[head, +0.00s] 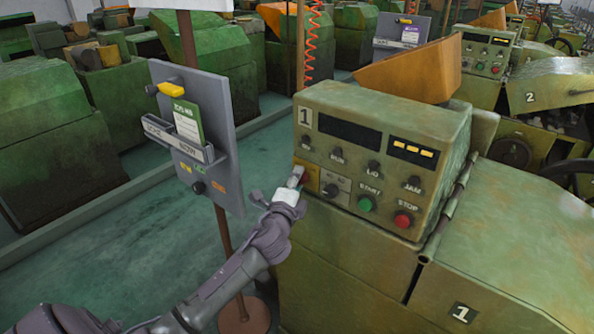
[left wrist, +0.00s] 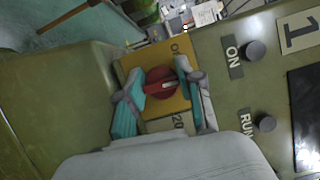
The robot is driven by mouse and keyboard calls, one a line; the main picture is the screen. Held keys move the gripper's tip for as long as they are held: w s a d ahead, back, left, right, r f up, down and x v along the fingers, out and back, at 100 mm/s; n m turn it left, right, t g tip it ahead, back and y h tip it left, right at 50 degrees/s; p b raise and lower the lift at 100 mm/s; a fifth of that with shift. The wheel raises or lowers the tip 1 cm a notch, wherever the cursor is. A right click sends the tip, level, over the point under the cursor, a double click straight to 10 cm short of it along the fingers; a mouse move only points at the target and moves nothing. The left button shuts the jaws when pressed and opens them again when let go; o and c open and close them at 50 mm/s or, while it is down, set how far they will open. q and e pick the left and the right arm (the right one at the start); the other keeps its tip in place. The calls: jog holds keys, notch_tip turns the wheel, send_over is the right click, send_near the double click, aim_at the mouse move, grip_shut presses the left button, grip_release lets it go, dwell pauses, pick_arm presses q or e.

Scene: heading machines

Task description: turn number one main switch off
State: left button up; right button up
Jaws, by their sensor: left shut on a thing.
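The number one machine's control box (head: 385,115) carries a "1" label and stands in the middle of the head view. Its main switch is a red round knob (left wrist: 161,83) on a yellow plate (left wrist: 133,65) at the box's lower left corner. A pale mark runs across the knob, roughly level in the left wrist view. My left gripper (head: 297,178) is at this switch, and in the left wrist view its two teal-padded fingers (left wrist: 160,92) are closed around the knob from both sides. In the head view the gripper mostly hides the knob. My right gripper is not in view.
Beside the switch are small black knobs, a green START button (head: 365,204) and a red STOP button (head: 403,219). A grey sign board (head: 205,130) on a post stands close to the left of my arm. Machine number two (head: 545,95) is behind right.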

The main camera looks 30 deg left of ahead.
pick_arm(q)
jog(key=n+g+p, duration=0.1)
jog(key=n+p, duration=0.2)
jog(key=p, duration=0.1)
jog(key=n+g+h+p, duration=0.1)
jog(key=n+p, duration=0.2)
jog(key=p, duration=0.1)
jog(key=shift+r+h, duration=0.15)
jog(key=shift+h, duration=0.15)
jog(key=shift+f+n+g+h+p, duration=0.25)
jog(key=shift+n+g+h+p, duration=0.25)
jog(key=shift+n+p, duration=0.75)
jog(key=shift+m, duration=0.25)
jog(key=shift+f, duration=0.1)
jog(key=o, duration=1.2)
jog(key=shift+c, duration=0.2)
jog(key=v, duration=1.2)
